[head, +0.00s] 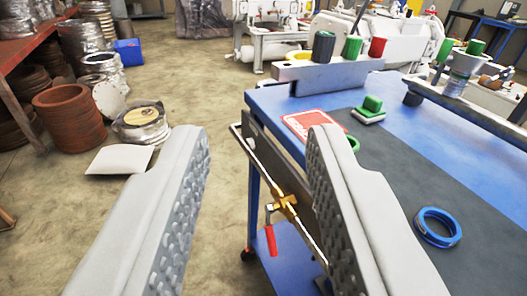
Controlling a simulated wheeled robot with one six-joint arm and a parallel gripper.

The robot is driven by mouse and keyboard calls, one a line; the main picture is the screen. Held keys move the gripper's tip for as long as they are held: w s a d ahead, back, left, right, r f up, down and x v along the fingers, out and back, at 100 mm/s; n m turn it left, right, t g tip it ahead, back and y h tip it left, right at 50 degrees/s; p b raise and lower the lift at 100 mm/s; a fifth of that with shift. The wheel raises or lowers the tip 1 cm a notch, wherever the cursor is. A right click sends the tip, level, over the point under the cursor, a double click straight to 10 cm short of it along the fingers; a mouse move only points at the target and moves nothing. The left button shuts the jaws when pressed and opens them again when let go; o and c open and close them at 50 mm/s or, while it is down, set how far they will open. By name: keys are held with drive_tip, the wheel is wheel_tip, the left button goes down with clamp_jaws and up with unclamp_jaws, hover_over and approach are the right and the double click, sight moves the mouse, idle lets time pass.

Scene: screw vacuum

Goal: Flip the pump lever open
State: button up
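The pump lever is a red handle (271,240) hanging down from a brass valve (284,206). The valve sits on a thin pipe along the side of the blue workbench (300,92). My gripper (258,140) is open, with its two grey ridged fingers wide apart and nothing between them close up. The valve and red handle show beyond the fingers, in the gap and closer to the right finger. The handle does not appear to touch either finger. The right finger hides part of the bench's side and the pipe.
A blue ring (437,227), a green block (371,107) and a red-and-white card (308,123) lie on the bench top. Screwdrivers with green and red handles stand in a rack (325,74) at its back. Stacked coils (69,117) stand at the left. The floor left of the bench is mostly clear.

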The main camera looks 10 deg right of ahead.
drive_tip(key=shift+w+f, duration=0.1)
drive_tip(key=shift+f, duration=0.05)
drive_tip(key=c, duration=0.5)
drive_tip(key=w+a+f+g, duration=0.1)
drive_tip(key=f, duration=0.1)
drive_tip(key=w+a+f+n+g, duration=0.1)
drive_tip(key=f, duration=0.1)
drive_tip(key=w+f+n+g+y, duration=0.1)
drive_tip(key=f, duration=0.2)
drive_tip(key=shift+w+a+f, duration=0.1)
drive_tip(key=shift+w+a, duration=0.15)
drive_tip(key=shift+a, duration=0.15)
clamp_jaws()
drive_tip(key=n+g+h, duration=0.7)
drive_tip(key=n+h, duration=0.3)
drive_tip(key=h, duration=0.5)
approach(271, 232)
drive_tip(key=w+a+f, duration=0.3)
drive_tip(key=w+f, duration=0.1)
drive_tip(key=f, duration=0.1)
drive_tip(key=d+r, duration=0.1)
drive_tip(key=d, duration=0.8)
drive_tip(key=shift+w+d+r, duration=0.3)
drive_tip(key=shift+w+d, duration=0.05)
